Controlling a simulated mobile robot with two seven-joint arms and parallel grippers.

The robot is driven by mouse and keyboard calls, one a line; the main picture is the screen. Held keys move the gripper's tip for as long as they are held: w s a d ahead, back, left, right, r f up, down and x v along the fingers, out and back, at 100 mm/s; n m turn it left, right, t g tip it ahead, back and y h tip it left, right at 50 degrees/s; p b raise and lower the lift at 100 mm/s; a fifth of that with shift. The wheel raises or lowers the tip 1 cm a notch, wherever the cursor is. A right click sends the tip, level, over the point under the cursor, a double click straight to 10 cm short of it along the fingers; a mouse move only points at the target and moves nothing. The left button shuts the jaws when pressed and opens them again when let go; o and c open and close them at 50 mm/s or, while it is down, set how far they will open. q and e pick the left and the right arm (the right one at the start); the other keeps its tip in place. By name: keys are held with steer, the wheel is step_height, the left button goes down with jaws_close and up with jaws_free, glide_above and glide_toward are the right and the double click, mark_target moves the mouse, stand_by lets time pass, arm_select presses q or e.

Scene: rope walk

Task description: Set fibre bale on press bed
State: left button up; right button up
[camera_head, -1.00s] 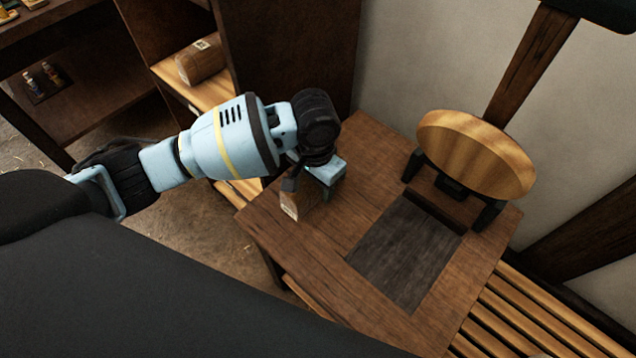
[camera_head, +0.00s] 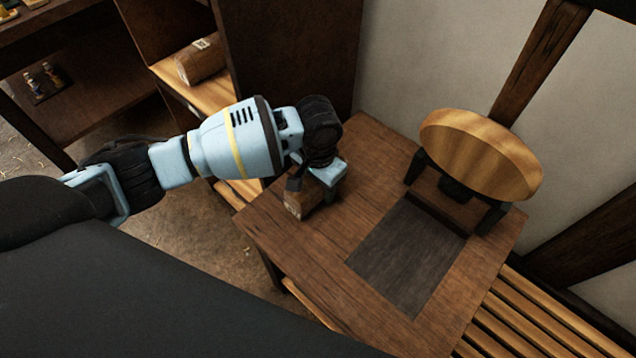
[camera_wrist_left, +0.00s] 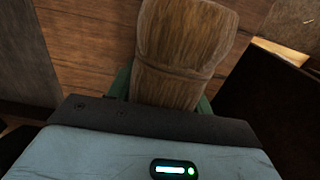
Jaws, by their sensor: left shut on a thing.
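The fibre bale (camera_head: 303,200) is a brown, strapped block. It also shows in the left wrist view (camera_wrist_left: 186,45), where it sticks out between the fingers. My left gripper (camera_head: 328,184) is shut on the bale, over the left part of the wooden table. I cannot tell whether the bale touches the table top. The press bed (camera_head: 408,258) looks to be the dark grey rectangle set in the table, to the right of the bale and apart from it. It is bare. My right gripper is not in view.
A large round wooden wheel (camera_head: 480,155) on dark supports stands at the back of the table (camera_head: 375,150). Another brown wrapped bundle (camera_head: 200,62) lies on a shelf at the upper left. A slatted bench (camera_head: 530,315) runs beneath the table's right side.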

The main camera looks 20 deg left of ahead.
arm_select(q)
steer(key=shift+f, duration=0.1)
steer(key=o, duration=1.1)
steer(key=shift+c, duration=0.2)
step_height(320, 180, up, 11)
steer(key=shift+r+p, duration=0.15)
steer(key=shift+p, duration=1)
steer(key=shift+r, duration=0.45)
steer(key=shift+o, duration=0.5)
